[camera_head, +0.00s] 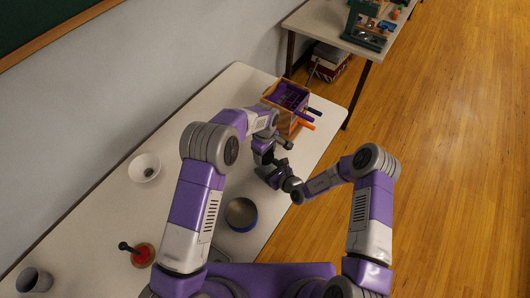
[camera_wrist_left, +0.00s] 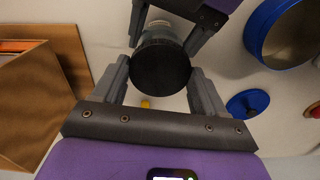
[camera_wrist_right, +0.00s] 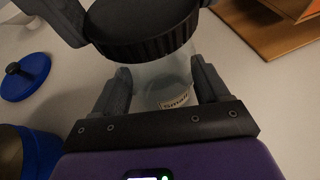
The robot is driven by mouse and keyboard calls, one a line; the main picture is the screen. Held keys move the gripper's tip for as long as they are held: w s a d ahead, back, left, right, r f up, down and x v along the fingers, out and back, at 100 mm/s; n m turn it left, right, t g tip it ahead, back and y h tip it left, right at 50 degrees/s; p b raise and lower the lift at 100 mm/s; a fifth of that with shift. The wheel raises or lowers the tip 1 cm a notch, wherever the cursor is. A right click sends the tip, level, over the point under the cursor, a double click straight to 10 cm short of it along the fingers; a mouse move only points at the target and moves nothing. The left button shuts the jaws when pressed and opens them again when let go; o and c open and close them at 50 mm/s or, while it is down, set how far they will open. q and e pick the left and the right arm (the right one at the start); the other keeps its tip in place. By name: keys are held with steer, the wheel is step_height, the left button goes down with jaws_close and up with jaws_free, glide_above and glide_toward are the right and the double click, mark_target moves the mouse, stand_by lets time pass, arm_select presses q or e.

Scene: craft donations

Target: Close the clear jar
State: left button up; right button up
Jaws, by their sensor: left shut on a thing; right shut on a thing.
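The round black ribbed lid (camera_wrist_right: 143,35) is at the jar's mouth in the right wrist view. I cannot tell whether it is fully seated. In the left wrist view the lid (camera_wrist_left: 160,66) faces the camera between the fingers of my left gripper (camera_wrist_left: 160,74), which is shut on it. In the head view my left gripper (camera_head: 264,150) and right gripper (camera_head: 274,174) meet near the table's right edge, and hide the jar.
A wooden crate (camera_head: 268,96) with long-handled tools stands just beyond the grippers. A blue container (camera_head: 240,214) and a blue knobbed lid (camera_wrist_left: 248,102) are close by. A white bowl (camera_head: 144,168), red knobbed lid (camera_head: 143,255) and grey cup (camera_head: 35,281) lie leftward. The table's middle is clear.

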arm_select(q)
steer(key=shift+f, duration=0.5)
